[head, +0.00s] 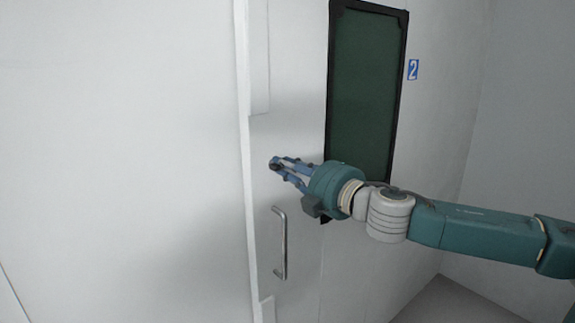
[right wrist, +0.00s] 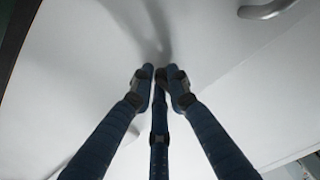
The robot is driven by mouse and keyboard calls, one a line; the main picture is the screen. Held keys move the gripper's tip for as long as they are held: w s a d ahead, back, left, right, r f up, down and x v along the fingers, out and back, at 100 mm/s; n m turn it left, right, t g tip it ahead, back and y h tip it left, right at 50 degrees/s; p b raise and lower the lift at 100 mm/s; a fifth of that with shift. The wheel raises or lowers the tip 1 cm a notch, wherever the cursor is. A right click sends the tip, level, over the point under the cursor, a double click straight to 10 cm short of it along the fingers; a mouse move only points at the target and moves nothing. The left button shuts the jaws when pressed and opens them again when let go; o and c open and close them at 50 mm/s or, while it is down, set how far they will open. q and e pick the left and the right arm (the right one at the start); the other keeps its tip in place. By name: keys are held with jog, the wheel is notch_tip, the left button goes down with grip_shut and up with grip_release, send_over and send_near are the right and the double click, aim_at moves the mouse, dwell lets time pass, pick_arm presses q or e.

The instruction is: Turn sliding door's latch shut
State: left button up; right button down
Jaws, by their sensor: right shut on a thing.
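The sliding door (head: 297,110) is a pale panel with a vertical metal handle (head: 283,243). My right gripper (head: 275,163) is at the door's surface, above the handle and near the door's left edge. Its fingertips are drawn together on the latch, which they hide almost wholly, so its turn angle cannot be told. In the right wrist view the blue fingers (right wrist: 160,82) meet close to the pale door face (right wrist: 100,60). The end of the handle (right wrist: 266,10) shows at the top right. My left gripper is not in view.
A dark green window (head: 365,85) with a black frame is right of the fingers, behind my right arm. A blue sign with a 2 (head: 413,69) is on the wall beside it. A broad blank white wall (head: 120,150) fills the left. Grey floor (head: 445,303) shows at lower right.

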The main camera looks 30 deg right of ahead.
jog(key=shift+a+r+n+p, duration=0.15)
jog(key=shift+r+n, duration=0.05)
jog(key=shift+n, duration=0.5)
jog(key=shift+a+r+n+p, duration=0.15)
jog(key=shift+r+n, duration=0.05)
jog(key=shift+n, duration=0.5)
jog(key=shift+s+a+f, duration=0.1)
jog(key=shift+a+f, duration=0.05)
jog(key=shift+f, duration=0.05)
jog(key=c, duration=1.8)
grip_release()
jog(key=shift+c, duration=0.2)
jog(key=shift+o, duration=1.3)
jog(key=shift+a, duration=0.15)
jog(key=s, duration=1.2)
jog(key=shift+d, duration=0.35)
jog(key=shift+w, duration=0.1)
